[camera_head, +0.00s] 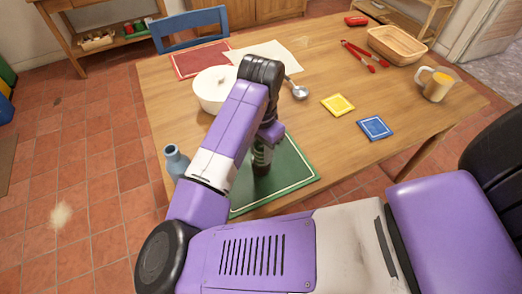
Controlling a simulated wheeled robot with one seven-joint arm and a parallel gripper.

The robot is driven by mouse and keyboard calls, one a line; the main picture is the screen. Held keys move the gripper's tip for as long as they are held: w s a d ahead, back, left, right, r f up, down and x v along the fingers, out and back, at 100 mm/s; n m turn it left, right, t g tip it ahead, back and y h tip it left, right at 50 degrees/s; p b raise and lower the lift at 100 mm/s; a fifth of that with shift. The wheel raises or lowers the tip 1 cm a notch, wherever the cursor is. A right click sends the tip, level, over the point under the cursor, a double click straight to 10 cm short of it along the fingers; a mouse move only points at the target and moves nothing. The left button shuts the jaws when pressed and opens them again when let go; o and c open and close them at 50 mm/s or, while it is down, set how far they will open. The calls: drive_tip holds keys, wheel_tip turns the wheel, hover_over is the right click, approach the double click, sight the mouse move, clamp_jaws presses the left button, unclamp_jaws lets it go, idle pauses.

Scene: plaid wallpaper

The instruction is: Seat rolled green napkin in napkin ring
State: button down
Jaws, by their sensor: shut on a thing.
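My gripper (265,143) points down over the green placemat (295,178) near the table's front edge, and my arm hides much of it. It is shut on a dark green, lighter-banded upright thing, which looks like the rolled green napkin (262,155). Just below the napkin is a small dark brown thing (262,170), which may be the napkin ring. The napkin's lower end meets or overlaps it in this view. I cannot tell whether the napkin is inside it or only above it.
On the wooden table (330,75), a white pot (210,92) and ladle (298,90) stand behind my arm, and a blue bottle (175,160) stands left. Yellow (338,104) and blue (375,127) coasters, a mug (436,86), red tongs (362,55) and a basket (397,43) lie right.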

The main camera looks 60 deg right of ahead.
drive_tip(key=shift+f, duration=0.2)
drive_tip(key=c, duration=1)
unclamp_jaws()
drive_tip(key=shift+o, duration=0.2)
drive_tip(key=shift+r, duration=0.15)
